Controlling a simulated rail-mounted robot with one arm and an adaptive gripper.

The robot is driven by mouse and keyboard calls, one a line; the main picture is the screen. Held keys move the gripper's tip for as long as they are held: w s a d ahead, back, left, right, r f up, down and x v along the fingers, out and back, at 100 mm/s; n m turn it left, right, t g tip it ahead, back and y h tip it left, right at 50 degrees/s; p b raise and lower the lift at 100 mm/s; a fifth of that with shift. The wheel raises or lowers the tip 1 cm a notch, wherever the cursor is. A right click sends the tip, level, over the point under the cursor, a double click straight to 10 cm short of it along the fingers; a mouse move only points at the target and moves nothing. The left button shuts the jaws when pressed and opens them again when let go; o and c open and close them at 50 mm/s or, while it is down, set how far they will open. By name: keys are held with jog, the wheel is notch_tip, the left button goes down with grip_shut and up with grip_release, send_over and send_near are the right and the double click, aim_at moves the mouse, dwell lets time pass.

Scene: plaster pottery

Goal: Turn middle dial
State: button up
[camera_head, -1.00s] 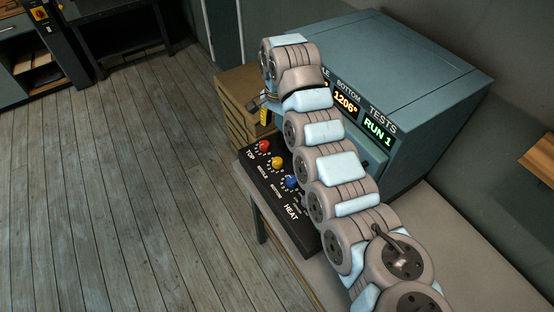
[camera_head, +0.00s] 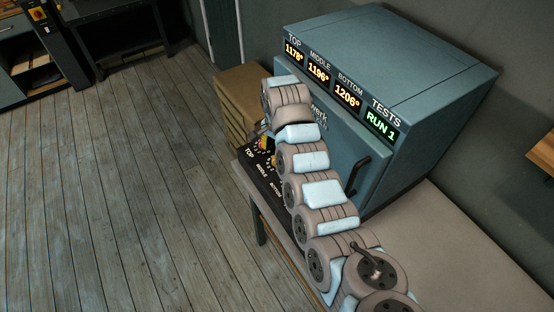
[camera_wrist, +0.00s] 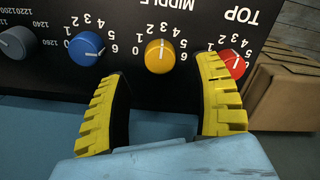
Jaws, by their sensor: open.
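The middle dial (camera_wrist: 160,56) is a yellow knob with a pale pointer line, under the upside-down word MIDDLE in the wrist view. My gripper (camera_wrist: 163,68) is open and empty. Its two yellow ribbed fingers appear on either side of the yellow knob, with gaps on both sides; no contact shows. The red top dial (camera_wrist: 232,64) is just beyond the right finger, which comes close to its edge. The blue dial (camera_wrist: 86,48) is near the left fingertip. In the head view, my arm covers much of the control panel (camera_head: 258,172) and its dials.
A grey dial (camera_wrist: 17,43) is at the left of the wrist view. The blue-grey kiln (camera_head: 405,70), with lit displays and a dark door handle (camera_head: 358,176), stands behind the panel. Open floor lies to the left.

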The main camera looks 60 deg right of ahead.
jog(key=shift+f, duration=2.35)
grip_shut()
